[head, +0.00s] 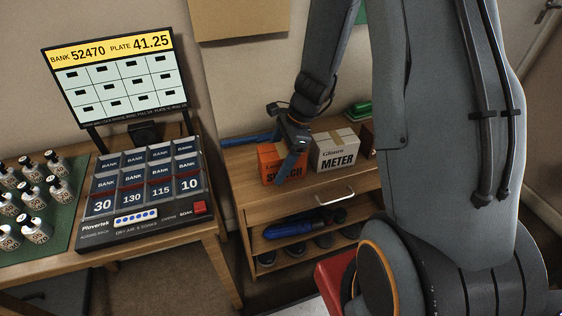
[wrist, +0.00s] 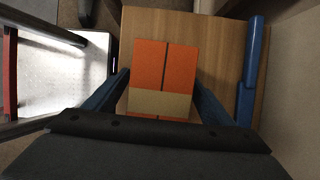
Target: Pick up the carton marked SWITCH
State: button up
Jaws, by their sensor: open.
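The orange carton (head: 268,162) stands on top of the wooden cabinet at its left side in the head view. Its dark marking is partly covered by a blue finger; the letters that show fit SWITCH. My gripper (head: 288,162) is over the carton, pointing down, with one finger in front of the carton's marked face. In the wrist view my gripper (wrist: 161,85) is open, with one blue finger on each side of the orange carton (wrist: 150,65) and its tan tape strip. I cannot tell whether the fingers touch it.
A white carton marked METER (head: 336,153) stands close to the right of the orange one. A blue bar (head: 245,139) lies along the cabinet's back edge; a green item (head: 359,109) is behind. The cabinet (head: 252,198) has open shelves below. A console (head: 150,195) stands at left.

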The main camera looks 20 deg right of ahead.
jog(key=shift+f, duration=0.1)
jog(key=c, duration=1.2)
